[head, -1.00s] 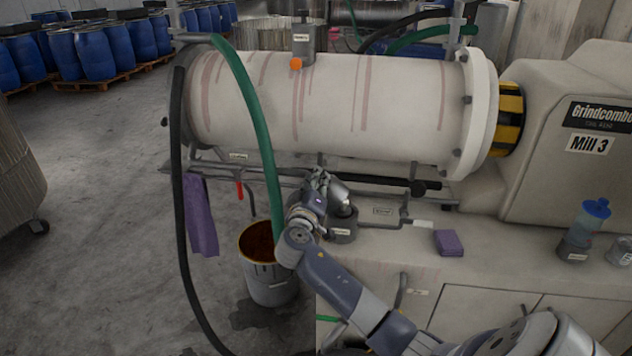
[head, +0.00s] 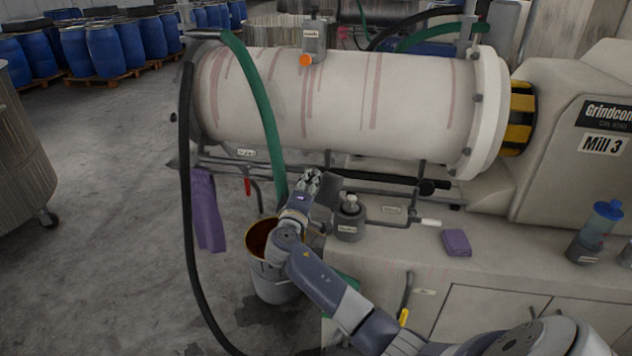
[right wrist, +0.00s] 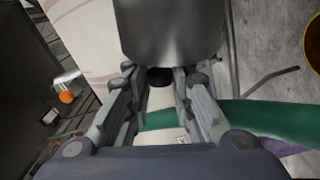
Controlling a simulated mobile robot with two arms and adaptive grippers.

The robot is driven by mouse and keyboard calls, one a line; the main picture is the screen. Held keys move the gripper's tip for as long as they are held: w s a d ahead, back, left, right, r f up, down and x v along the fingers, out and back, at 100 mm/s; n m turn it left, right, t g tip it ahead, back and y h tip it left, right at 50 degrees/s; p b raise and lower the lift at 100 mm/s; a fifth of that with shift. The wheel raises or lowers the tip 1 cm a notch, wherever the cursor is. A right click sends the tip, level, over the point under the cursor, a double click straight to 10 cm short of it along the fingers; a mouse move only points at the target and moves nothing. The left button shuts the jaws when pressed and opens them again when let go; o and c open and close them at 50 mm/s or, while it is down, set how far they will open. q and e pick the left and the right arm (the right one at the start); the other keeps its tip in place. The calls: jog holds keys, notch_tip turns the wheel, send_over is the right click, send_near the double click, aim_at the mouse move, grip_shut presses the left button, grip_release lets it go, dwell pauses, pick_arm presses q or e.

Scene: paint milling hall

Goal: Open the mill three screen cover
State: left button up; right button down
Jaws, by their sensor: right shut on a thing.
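Mill 3 (head: 340,100) is a long pale cylinder with reddish streaks, joined to a body (head: 560,165) labelled "Mill 3". Below it a small grey labelled housing (head: 350,224) stands at the bench's left end, open at the top with a pale knobbed piece showing. My right gripper (head: 313,180) is just left of the housing and higher, shut on a grey metal cover (head: 329,188). In the right wrist view the cover (right wrist: 170,30) is a smooth grey shape between the fingers (right wrist: 160,78). My left gripper is not in view.
A green hose (head: 255,100) and a black hose (head: 187,200) hang at the left. A bucket of brown liquid (head: 275,280) stands on the floor below my right arm. A purple sponge (head: 456,242) and a blue-capped bottle (head: 603,225) are on the bench (head: 400,262).

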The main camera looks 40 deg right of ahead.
jog(key=shift+w+a+f+n, duration=0.35)
jog(key=shift+f+n, duration=0.1)
jog(key=shift+n, duration=0.25)
jog(key=shift+w+a+f+n, duration=0.25)
jog(key=shift+f+n, duration=0.2)
jog(key=shift+n, duration=0.25)
jog(key=c, duration=1.4)
grip_release()
jog(key=shift+w, duration=0.1)
jog(key=v, duration=1.2)
